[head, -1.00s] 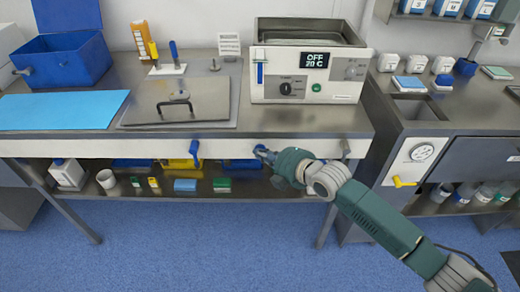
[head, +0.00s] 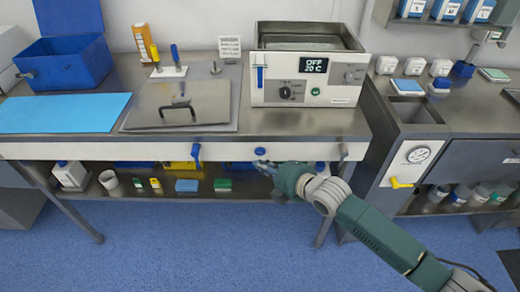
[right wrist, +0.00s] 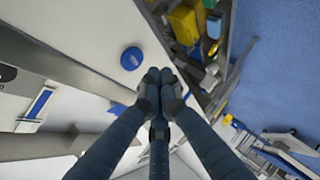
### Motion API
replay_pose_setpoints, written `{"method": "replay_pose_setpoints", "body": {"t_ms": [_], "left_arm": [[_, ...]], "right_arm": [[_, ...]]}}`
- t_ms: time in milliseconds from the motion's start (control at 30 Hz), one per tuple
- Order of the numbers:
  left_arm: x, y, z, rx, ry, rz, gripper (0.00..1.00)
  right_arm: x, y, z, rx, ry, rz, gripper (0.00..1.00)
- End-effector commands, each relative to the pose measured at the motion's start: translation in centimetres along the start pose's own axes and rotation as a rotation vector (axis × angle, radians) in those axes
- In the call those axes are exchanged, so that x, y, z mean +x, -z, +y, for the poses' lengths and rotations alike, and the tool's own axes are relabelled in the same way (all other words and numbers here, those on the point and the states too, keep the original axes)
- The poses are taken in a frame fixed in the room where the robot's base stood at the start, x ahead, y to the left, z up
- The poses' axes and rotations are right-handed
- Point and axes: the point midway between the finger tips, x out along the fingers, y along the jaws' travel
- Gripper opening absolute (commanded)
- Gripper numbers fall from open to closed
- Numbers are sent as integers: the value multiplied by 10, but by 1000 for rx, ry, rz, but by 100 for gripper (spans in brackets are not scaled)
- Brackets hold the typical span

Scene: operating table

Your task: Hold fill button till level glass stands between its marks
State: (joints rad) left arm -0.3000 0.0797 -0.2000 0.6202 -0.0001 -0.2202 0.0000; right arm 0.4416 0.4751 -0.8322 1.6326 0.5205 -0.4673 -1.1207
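The water bath (head: 305,80) stands on the steel table, its display reading OFF 20 C. The level glass (head: 260,76) is a narrow upright strip with blue in it, left on the bath's front; its marks are too small to read. It also shows in the right wrist view (right wrist: 38,104). A round blue button (head: 260,151), likely the fill button, sits on the white table front below the bath. It also shows in the right wrist view (right wrist: 131,58). My right gripper (head: 262,165) has its fingers together, empty, just below the button and apart from it. My left gripper is out of view.
A blue tap handle (head: 196,154) hangs on the table front to the left. A steel lid (head: 180,104) lies left of the bath. Small containers stand on the lower shelf (head: 240,187). A side counter with a gauge (head: 420,154) stands right.

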Motion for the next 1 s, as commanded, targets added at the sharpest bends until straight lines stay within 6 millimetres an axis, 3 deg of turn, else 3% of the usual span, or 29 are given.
{"method": "replay_pose_setpoints", "body": {"t_ms": [33,300,833,933,1000], "left_arm": [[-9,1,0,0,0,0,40],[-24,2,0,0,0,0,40],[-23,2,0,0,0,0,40],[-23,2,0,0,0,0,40],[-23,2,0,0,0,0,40]], "right_arm": [[-6,4,0,1,2,1,0],[-21,15,-12,0,0,0,0],[-22,16,-15,0,-1,0,0],[-21,10,-22,22,5,-13,0],[-18,-5,-37,74,18,-43,0]]}}
